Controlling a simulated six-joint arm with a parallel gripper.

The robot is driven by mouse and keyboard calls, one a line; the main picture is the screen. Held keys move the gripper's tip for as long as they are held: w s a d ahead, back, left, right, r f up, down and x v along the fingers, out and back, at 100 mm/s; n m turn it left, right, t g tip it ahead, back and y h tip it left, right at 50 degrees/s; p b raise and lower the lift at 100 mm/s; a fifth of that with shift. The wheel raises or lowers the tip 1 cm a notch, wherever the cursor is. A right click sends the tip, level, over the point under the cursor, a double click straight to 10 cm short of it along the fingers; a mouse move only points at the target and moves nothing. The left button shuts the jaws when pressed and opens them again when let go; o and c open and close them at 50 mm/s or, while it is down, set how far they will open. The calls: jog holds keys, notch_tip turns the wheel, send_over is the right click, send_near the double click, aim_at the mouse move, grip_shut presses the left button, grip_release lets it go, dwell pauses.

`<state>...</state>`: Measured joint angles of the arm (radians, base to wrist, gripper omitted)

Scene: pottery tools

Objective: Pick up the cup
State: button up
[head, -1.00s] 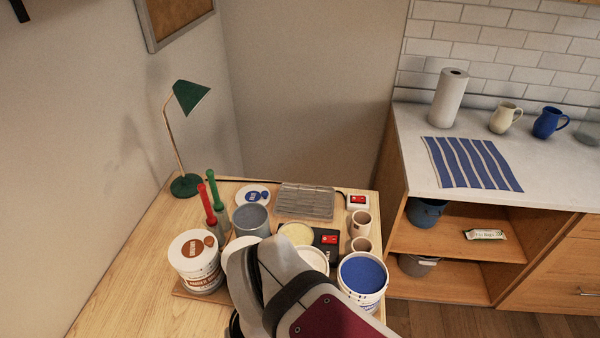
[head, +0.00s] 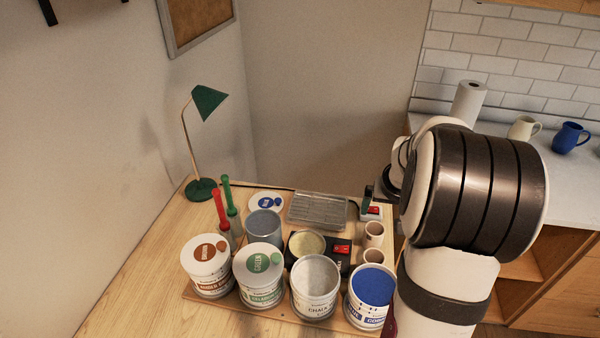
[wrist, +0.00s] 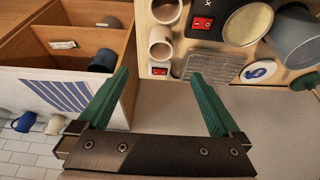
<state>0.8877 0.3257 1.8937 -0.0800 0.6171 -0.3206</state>
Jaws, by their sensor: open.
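Two small pale pinkish cups stand upright at the right side of the wooden table. The farther cup (head: 374,229) shows in the wrist view (wrist: 160,42) just beyond the gap between my fingers. The nearer cup (head: 373,257) shows at the top of the wrist view (wrist: 166,10). I cannot tell which one is the task's cup. My gripper (wrist: 158,76) is open and empty, its green fingers wide apart. It touches neither cup. In the head view, my arm mostly hides it; one dark finger shows behind the farther cup.
A red-switched box (head: 373,213) stands close behind the cups. A blue-topped tub (head: 372,287) stands in front of them. A scale (head: 335,255) and a wire tray (head: 316,210) are to the left. The counter holds a cream jug (head: 523,128) and a blue jug (head: 570,137).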

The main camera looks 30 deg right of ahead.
aim_at(375, 229)
jog(key=x, duration=1.5)
jog(key=shift+w+d+f, duration=0.2)
jog(key=shift+w+f, duration=0.1)
jog(key=shift+w, duration=0.05)
jog(key=c, duration=1.4)
